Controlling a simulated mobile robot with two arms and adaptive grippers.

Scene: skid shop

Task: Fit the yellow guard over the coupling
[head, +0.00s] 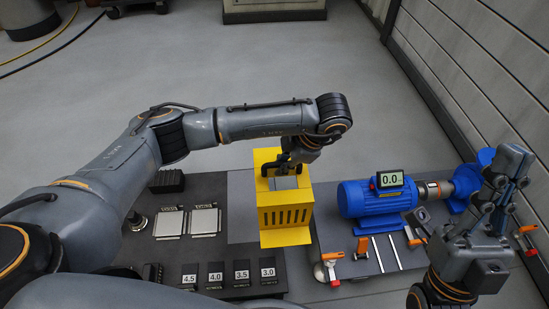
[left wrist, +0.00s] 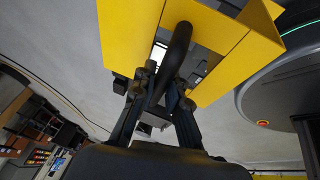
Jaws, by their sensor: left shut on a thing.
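The yellow guard (head: 285,215) is a box-shaped cover with slots in its front face. My left gripper (head: 290,164) is shut on its black handle, seen close up in the left wrist view (left wrist: 176,60). The guard (left wrist: 130,45) hangs between the dark bench and the blue motor, left of the motor. The coupling (head: 433,190) shows between the blue motor (head: 375,198) and the blue pump (head: 468,183), uncovered. My right gripper (head: 508,172) is at the far right, pointing up in front of the pump; its finger opening is unclear.
A display reading 0.0 (head: 390,179) sits on the motor. Orange-handled tools (head: 362,247) and metal strips (head: 393,252) lie in front of it. The bench at left holds metal plates (head: 204,222) and numbered blocks (head: 241,271).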

